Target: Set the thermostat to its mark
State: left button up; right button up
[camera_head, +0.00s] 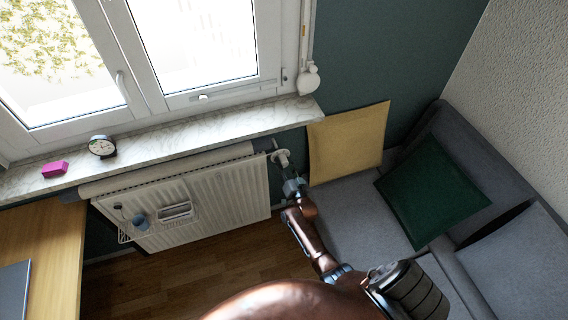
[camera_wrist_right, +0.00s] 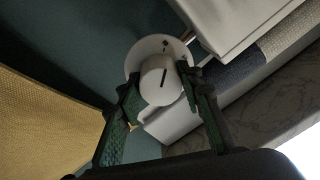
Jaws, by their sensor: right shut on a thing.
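The thermostat (camera_head: 281,157) is a white knob at the right end of the radiator, just under the windowsill. In the right wrist view the thermostat knob (camera_wrist_right: 161,80) shows a dark line on its face, with a round white collar behind it that bears a small dark mark near its upper edge. My right gripper (camera_wrist_right: 158,88) has its two green-padded fingers on either side of the knob, shut on it. In the head view my right gripper (camera_head: 292,184) reaches up to the thermostat from below. My left gripper is not in view.
The white radiator (camera_head: 230,193) is left of the thermostat, below the marble windowsill (camera_head: 215,131). A clock (camera_head: 102,146) and a pink box (camera_head: 55,170) sit on the sill.

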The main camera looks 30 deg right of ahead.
dwell(0.6)
jog(key=o, duration=1.2)
jog(key=shift+c, duration=0.2)
jog(key=v, duration=1.2)
